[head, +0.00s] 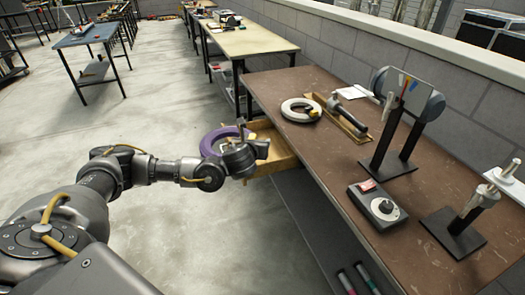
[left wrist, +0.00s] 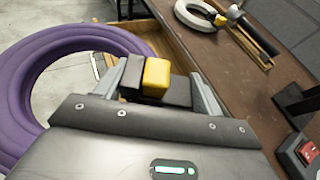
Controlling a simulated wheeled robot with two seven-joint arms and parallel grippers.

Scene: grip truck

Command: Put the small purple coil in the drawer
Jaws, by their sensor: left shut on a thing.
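The purple coil (head: 210,143) is held by my left gripper (head: 246,141), off the left edge of the brown table. In the left wrist view the coil (left wrist: 35,75) fills the left side, with its near part at the jaws. A yellow block shows between the fingers (left wrist: 155,78); I cannot tell what it is. The open wooden drawer (head: 280,155) sticks out from the table's left side, just behind and right of the gripper. Its wooden wall also shows in the left wrist view (left wrist: 172,40). The gripper hides part of the drawer's inside. My right gripper is not in view.
A control box with a red switch (head: 378,207) and metal stands (head: 395,130) are nearer.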

